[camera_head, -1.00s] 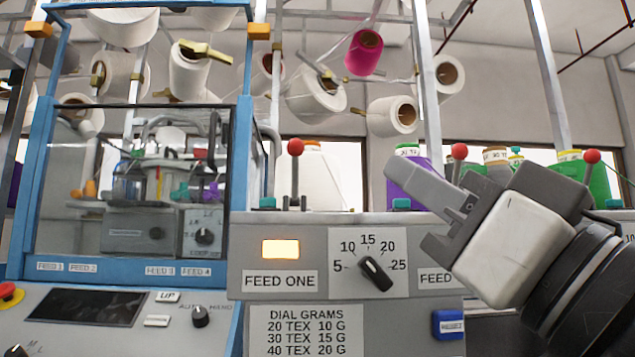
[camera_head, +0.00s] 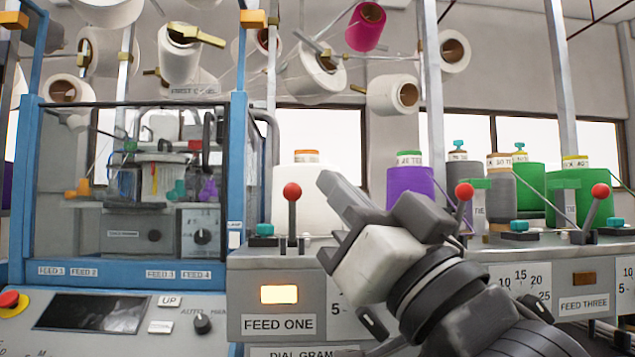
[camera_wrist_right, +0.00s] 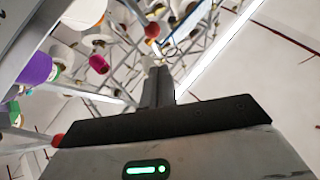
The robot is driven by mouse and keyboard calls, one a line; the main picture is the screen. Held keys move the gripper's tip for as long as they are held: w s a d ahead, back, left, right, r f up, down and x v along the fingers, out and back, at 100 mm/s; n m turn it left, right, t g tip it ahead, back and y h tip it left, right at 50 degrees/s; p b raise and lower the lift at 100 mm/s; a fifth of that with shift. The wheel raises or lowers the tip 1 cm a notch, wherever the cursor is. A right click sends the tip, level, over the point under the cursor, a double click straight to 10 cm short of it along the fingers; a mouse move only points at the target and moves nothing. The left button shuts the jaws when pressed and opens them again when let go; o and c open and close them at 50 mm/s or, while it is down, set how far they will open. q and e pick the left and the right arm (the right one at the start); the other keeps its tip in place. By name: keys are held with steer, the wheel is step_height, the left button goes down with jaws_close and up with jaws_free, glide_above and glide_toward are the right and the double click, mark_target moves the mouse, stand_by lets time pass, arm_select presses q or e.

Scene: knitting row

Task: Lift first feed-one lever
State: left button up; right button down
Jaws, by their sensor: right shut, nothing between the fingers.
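The feed-one lever (camera_head: 292,210) is a thin grey rod with a red ball on top. It stands near upright on the grey box above the FEED ONE label (camera_head: 279,324) and a lit lamp (camera_head: 279,294). My right gripper (camera_head: 328,184) is shut and empty. In the head view its tips appear just right of the red ball, in front of a white cone; I cannot tell the depth gap. The right wrist view shows the closed fingers (camera_wrist_right: 158,85) and a red ball (camera_wrist_right: 57,140) at lower left, partly hidden by the gripper body. My left gripper is not in view.
Two more red-ball levers (camera_head: 464,192) (camera_head: 601,191) stand to the right. A teal button (camera_head: 265,229) sits left of the lever. A blue-framed cabinet (camera_head: 238,150) stands at the left. Purple (camera_head: 408,190) and green cones stand behind, with white spools above.

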mark_target(292, 217)
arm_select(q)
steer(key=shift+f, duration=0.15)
arm_select(e)
steer(key=shift+w+a+f, duration=0.2)
steer(key=shift+w+a, duration=0.35)
steer(key=shift+w, duration=0.1)
steer(key=shift+w+a+f, duration=0.2)
steer(key=shift+w+a, duration=0.3)
steer(key=shift+w, duration=0.15)
arm_select(q)
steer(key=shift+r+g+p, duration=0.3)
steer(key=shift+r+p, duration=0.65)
steer(key=shift+p, duration=1.5)
arm_select(e)
steer(key=shift+w+r+m+g+h, duration=0.3)
steer(key=shift+w+r+m+h, duration=0.3)
steer(key=shift+r+m+h, duration=0.1)
